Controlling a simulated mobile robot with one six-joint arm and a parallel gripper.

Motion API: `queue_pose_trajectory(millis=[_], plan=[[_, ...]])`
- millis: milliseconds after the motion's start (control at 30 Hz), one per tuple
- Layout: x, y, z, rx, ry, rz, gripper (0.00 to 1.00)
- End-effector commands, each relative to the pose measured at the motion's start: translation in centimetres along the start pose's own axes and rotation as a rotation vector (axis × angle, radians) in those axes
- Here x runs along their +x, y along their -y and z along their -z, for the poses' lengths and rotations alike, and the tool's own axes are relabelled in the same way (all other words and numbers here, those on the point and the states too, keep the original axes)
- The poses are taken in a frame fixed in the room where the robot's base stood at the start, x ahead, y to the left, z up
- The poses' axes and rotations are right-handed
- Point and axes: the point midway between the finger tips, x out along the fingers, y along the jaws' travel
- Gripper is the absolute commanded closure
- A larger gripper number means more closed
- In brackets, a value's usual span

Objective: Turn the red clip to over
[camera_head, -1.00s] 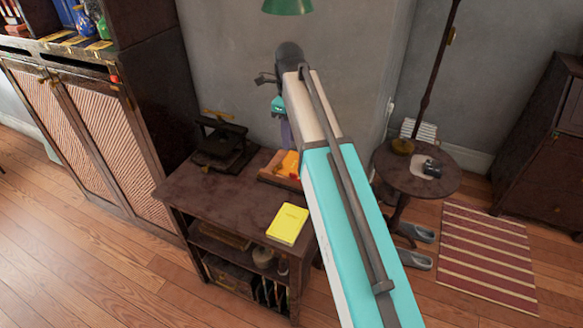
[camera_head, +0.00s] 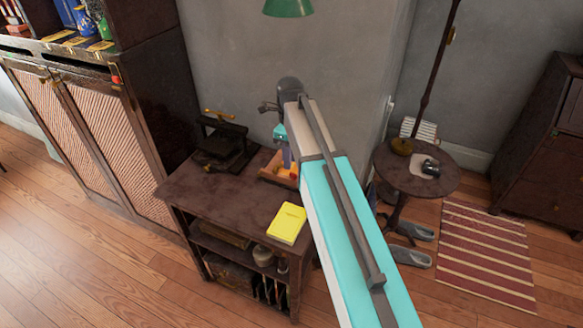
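My arm reaches out over the low dark table, and its teal and dark end links hang above a small wooden tray (camera_head: 268,179). My gripper (camera_head: 288,160) points down at the tray, partly hidden by the arm; its fingers are too small to tell open from shut. A small red spot (camera_head: 292,177) shows in the tray by the gripper; I cannot tell whether it is the red clip. Another small red piece (camera_head: 115,79) sits at the top corner of the left cabinet, away from my gripper.
A yellow book (camera_head: 287,223) lies on the front of the dark table (camera_head: 215,195). A black press (camera_head: 222,140) stands at its back left. A round side table (camera_head: 440,183) with a small dark object stands right. A green lampshade (camera_head: 288,7) hangs above.

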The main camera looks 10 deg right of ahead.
Motion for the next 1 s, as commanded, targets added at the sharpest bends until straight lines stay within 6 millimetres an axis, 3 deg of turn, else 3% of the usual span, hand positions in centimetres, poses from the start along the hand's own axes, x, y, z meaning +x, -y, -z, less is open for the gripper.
queue_pose_trajectory(millis=[400, 900, 1000], plan=[[4.3, 0.0, 0.1, 0.001, -0.001, -0.001, 0.75], [5.1, 0.1, 0.1, 0.002, 0.0, 0.0, 0.75], [5.1, 0.1, 0.1, 0.002, 0.0, 0.0, 0.92]])
